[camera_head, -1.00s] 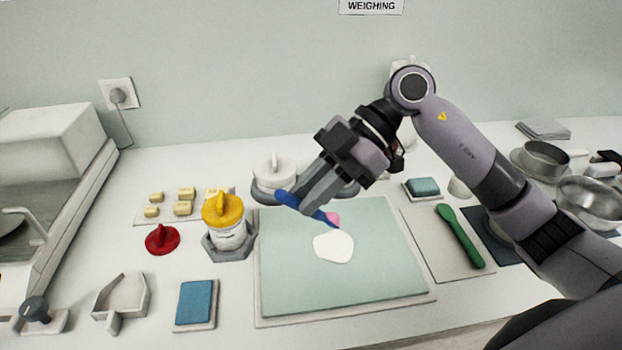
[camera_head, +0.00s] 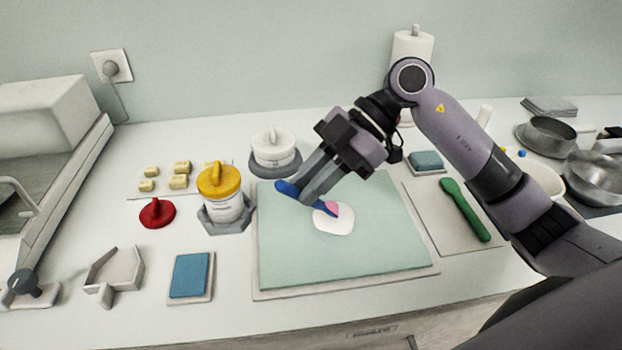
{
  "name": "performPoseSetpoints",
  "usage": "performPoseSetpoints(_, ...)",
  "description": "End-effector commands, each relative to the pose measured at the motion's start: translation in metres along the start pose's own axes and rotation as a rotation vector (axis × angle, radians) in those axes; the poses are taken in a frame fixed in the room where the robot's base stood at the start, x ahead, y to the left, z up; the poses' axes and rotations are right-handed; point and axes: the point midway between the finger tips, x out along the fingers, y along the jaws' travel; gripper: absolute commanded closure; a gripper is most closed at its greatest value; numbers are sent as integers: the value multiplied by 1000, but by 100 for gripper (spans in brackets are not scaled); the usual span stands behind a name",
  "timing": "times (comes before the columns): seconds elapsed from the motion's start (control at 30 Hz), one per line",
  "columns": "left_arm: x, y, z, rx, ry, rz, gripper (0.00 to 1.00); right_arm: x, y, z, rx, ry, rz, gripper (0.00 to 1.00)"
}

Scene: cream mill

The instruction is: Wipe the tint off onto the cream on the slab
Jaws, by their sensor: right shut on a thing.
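The pale green slab (camera_head: 290,255) lies in the middle of the counter. A round white patch of cream (camera_head: 334,223) is on its upper middle. My right gripper (camera_head: 312,194) is shut on a blue spatula (camera_head: 287,188), over the slab's upper left part. The spatula slants down to the right, and its tip lies over the cream. A pink dab of tint (camera_head: 332,208) shows at the tip, over the cream's upper edge. I cannot tell whether the tint touches the cream. My left gripper is not in view.
A jar with a yellow lid (camera_head: 222,206) stands close to the slab's left edge, with a white-lidded jar (camera_head: 274,147) behind the slab. A green spatula (camera_head: 465,209) lies on a mat at right. A blue sponge (camera_head: 190,275) lies front left. The slab's front is clear.

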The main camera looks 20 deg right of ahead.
Motion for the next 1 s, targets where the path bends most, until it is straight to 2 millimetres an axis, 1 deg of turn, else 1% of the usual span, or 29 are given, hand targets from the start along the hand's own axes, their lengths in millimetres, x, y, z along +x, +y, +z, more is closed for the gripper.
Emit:
performPoseSetpoints(0.37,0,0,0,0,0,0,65,0,0,0,0,0,0,100)
performPoseSetpoints(1.0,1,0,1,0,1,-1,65,6,-1,8,0,0,0,100)
